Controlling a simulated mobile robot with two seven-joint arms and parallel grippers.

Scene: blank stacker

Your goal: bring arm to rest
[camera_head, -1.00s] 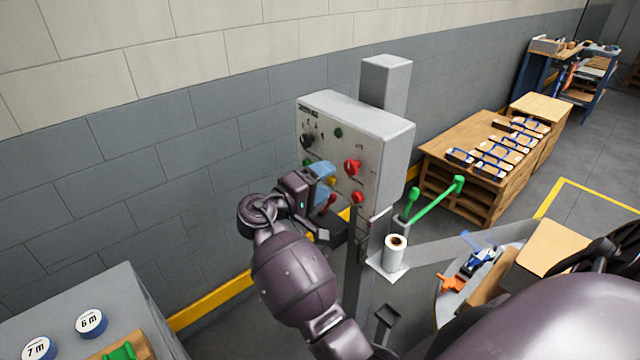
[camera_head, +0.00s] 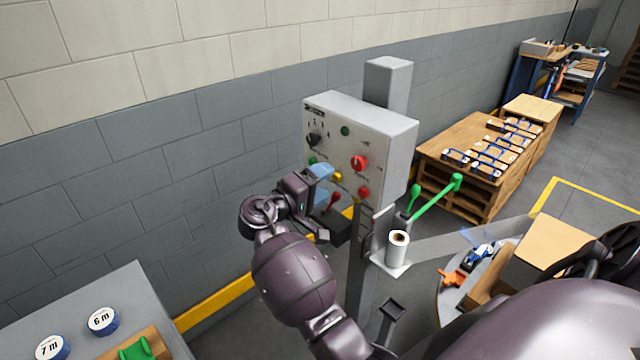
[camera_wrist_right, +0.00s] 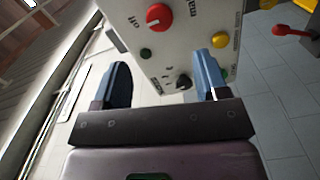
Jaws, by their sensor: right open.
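My right gripper (camera_head: 321,172) is in front of the lower left part of the grey control panel (camera_head: 385,155) in the head view. In the right wrist view the two blue fingers of the right gripper (camera_wrist_right: 163,76) stand wide apart with nothing between them. The panel (camera_wrist_right: 200,25) lies beyond them, with a red knob (camera_wrist_right: 158,17) and a yellow button (camera_wrist_right: 220,40). I cannot tell the exact gap to the panel. My left gripper is not in view.
A red lever (camera_head: 333,201) on a black box is close to my right gripper. A white roll (camera_head: 398,248) and green-handled levers (camera_head: 436,198) stand right of the panel post. A grey table (camera_head: 110,285) with round labelled pieces is at lower left. A wall is behind.

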